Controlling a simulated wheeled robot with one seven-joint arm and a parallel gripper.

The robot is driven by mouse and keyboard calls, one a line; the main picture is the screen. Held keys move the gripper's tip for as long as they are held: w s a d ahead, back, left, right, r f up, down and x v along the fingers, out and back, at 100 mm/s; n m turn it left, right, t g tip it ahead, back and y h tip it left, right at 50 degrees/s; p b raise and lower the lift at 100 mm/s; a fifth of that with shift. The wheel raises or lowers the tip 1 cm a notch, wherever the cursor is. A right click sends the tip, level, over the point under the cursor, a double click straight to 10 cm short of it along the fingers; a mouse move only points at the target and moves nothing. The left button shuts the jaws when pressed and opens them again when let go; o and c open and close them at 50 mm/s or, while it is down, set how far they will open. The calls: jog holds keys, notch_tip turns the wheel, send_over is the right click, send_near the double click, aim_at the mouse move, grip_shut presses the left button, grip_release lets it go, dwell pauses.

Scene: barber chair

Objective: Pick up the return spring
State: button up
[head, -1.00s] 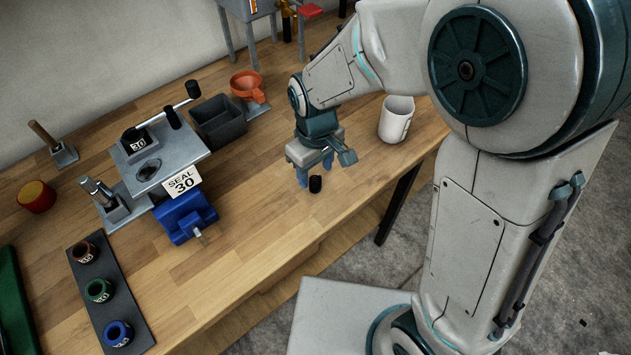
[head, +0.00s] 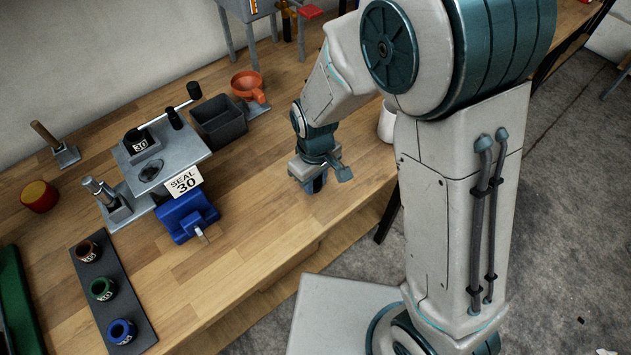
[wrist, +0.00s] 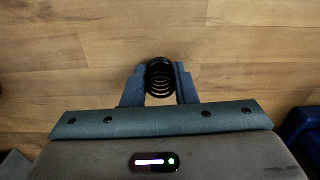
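The return spring (wrist: 160,77) is a small black coil. In the wrist view it sits between the two blue-grey fingers of my gripper (wrist: 160,85), with a finger against each side and little or no gap showing. In the head view my gripper (head: 313,184) points down at the bench top, right of the blue vise, and its fingers hide the spring. I see no clear lift off the wood.
The wooden bench (head: 250,225) is clear around my gripper. A blue vise (head: 187,215) and a grey fixture with a "SEAL 30" card (head: 184,183) stand left. A dark bin (head: 218,121) and orange funnel (head: 247,84) are behind. A white mug (head: 386,124) is partly hidden right.

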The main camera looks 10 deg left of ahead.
jog(key=shift+r, duration=0.15)
jog(key=shift+c, duration=0.2)
jog(key=shift+r, duration=0.6)
notch_tip(320, 180, up, 3)
jog(key=shift+w+f+b, duration=0.1)
jog(key=shift+b, duration=0.3)
jog(key=s+d+r+b, duration=0.2)
jog(key=d+r, duration=0.4)
jog(key=d, duration=0.4)
notch_tip(320, 180, up, 9)
jog(key=d+p, duration=0.1)
jog(key=p, duration=0.5)
jog(key=shift+s+d+p, duration=0.2)
jog(key=shift+s+p, duration=0.05)
jog(key=shift+p, duration=0.15)
jog(key=shift+f, duration=0.15)
